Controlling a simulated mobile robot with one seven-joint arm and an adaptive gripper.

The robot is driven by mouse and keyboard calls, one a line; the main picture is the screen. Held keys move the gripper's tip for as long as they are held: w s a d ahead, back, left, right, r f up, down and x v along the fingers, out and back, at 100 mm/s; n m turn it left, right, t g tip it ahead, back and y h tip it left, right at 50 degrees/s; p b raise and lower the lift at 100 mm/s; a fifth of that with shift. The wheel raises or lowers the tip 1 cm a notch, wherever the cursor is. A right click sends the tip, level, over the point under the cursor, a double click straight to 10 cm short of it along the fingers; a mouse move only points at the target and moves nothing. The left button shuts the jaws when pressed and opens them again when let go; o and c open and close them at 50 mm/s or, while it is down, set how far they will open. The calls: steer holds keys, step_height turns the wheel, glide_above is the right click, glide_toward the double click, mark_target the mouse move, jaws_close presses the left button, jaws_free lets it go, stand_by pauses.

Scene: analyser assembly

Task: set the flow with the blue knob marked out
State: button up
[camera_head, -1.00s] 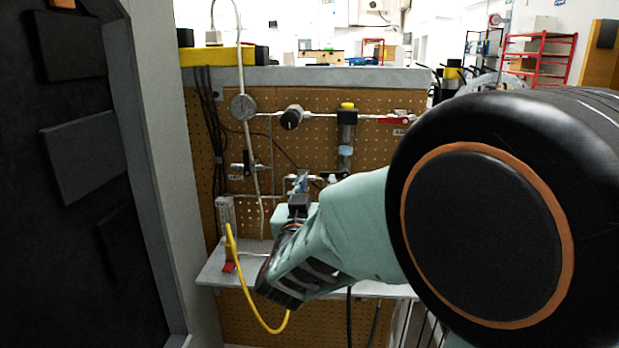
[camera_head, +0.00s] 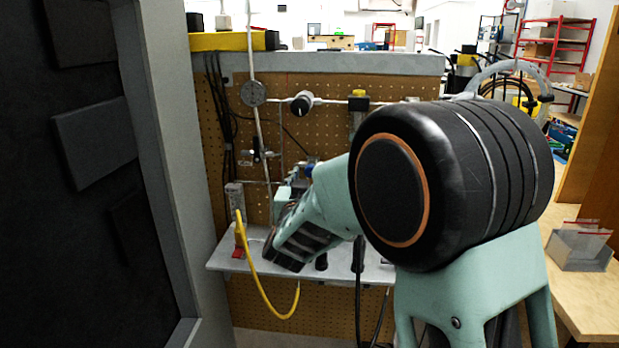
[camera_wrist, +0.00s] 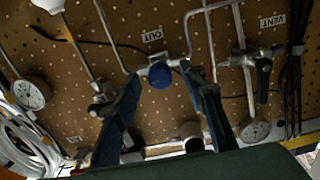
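The blue knob (camera_wrist: 160,75) sits on a metal pipe fitting on the pegboard in the wrist view, close to the OUT label (camera_wrist: 152,36). My gripper (camera_wrist: 162,78) is open, with one dark finger on each side of the knob. A gap shows between the knob and each finger. I cannot tell how far the fingertips are from the board in depth. In the head view my gripper (camera_head: 296,187) is in front of the board, mostly hidden by my arm, and the knob is hard to make out there.
A VENT label (camera_wrist: 272,21) and a black-handled valve (camera_wrist: 263,80) are to the right in the wrist view. Gauges (camera_wrist: 29,94) and pipes surround the knob. In the head view, a grey shelf (camera_head: 226,263) and a yellow cable (camera_head: 262,288) are below; a dark cabinet (camera_head: 90,140) stands left.

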steer(key=shift+w, duration=0.25)
jaws_close()
steer(key=shift+n+p, duration=0.5)
steer(key=shift+n, duration=0.6)
jaws_free()
